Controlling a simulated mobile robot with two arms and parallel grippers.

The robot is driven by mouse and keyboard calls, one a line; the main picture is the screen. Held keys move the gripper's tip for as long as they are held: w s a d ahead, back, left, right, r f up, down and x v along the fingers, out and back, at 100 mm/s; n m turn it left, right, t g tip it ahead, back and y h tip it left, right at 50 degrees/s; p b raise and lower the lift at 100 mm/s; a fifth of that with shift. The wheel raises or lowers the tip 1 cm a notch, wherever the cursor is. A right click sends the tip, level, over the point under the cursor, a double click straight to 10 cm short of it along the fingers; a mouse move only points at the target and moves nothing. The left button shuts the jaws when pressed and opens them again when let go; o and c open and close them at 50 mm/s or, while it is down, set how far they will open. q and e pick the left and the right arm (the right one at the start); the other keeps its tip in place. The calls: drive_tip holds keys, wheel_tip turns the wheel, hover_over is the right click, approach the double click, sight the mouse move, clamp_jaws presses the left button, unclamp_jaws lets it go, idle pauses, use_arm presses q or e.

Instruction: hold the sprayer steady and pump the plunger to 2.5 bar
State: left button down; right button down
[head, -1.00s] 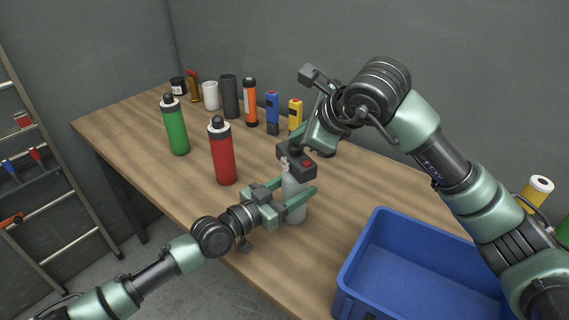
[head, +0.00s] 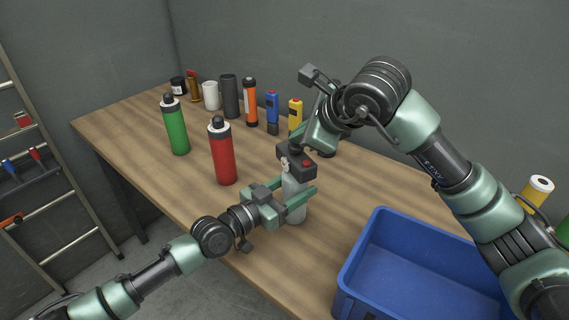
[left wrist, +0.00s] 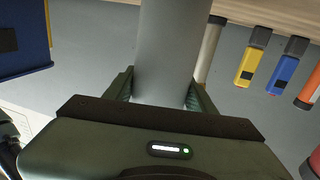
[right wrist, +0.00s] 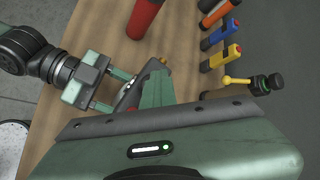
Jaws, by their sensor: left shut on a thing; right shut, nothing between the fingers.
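The sprayer has a pale grey cylindrical body (head: 294,207) and stands upright near the table's front edge. Its dark head (head: 297,162) carries a small red part. My left gripper (head: 303,199) is shut around the body from the left; the left wrist view shows the grey cylinder (left wrist: 168,55) between the fingers. My right gripper (head: 298,147) is shut and empty, directly at the top of the sprayer. The plunger and gauge reading cannot be made out, nor whether the fingertips touch.
A red bottle (head: 223,155) and a green bottle (head: 176,130) stand left of the sprayer. Several small items, including an orange cylinder (head: 250,103) and a blue device (head: 272,110), line the back. A blue crate (head: 352,267) is at the front right.

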drive_tip(key=shift+s+d+f, duration=0.1)
drive_tip(key=shift+f, duration=0.65)
drive_tip(key=shift+d+f, duration=0.1)
drive_tip(key=shift+f, duration=0.4)
drive_tip(key=shift+s, duration=0.1)
drive_tip(key=shift+r, duration=3.4)
